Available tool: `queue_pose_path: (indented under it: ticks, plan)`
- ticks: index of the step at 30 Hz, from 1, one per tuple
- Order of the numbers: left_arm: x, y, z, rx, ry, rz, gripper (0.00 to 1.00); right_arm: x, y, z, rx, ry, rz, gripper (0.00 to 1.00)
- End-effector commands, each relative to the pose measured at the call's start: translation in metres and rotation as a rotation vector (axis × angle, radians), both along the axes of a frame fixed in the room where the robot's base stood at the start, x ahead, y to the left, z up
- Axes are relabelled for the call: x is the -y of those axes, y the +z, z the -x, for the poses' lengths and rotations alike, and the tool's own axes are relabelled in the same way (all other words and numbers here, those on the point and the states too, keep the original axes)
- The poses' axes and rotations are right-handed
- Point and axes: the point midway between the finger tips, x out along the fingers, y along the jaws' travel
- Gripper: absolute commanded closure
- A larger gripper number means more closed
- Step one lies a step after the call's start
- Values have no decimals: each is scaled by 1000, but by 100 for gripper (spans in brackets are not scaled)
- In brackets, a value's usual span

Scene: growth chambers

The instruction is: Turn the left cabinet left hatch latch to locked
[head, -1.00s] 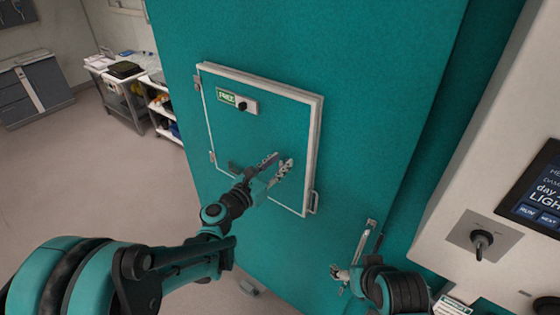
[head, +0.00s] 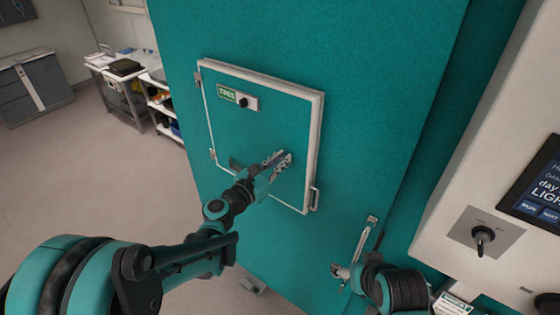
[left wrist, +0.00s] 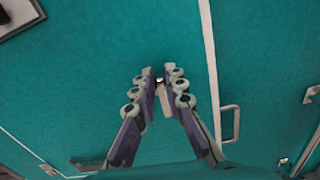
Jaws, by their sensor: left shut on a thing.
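The hatch (head: 235,135) is a teal door with a white frame on the teal cabinet. My left gripper (head: 286,156) is at the right half of the hatch face, below and right of its label plate. In the left wrist view the fingertips (left wrist: 160,82) are close together on a small pale piece, the hatch latch (left wrist: 159,84). The fingers hide most of the latch, so its turn angle cannot be read. My right gripper (head: 341,272) is low at the right, beside a metal handle; its finger gap is unclear.
A plate with a black knob (head: 242,102) is at the hatch's upper left. A small bar handle (head: 315,199) is at its lower right corner. A long metal handle (head: 367,235) and a white panel with a key switch (head: 482,238) are at right. Open floor lies left.

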Motion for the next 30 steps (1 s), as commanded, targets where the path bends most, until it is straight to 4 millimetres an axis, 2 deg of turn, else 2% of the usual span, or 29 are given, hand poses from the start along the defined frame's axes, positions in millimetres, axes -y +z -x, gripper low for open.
queue_pose_path:
  ticks: [30]
  plan:
    - [16,-14,12,536,-1,-738,100,0,-57,0,0,0,0,28]
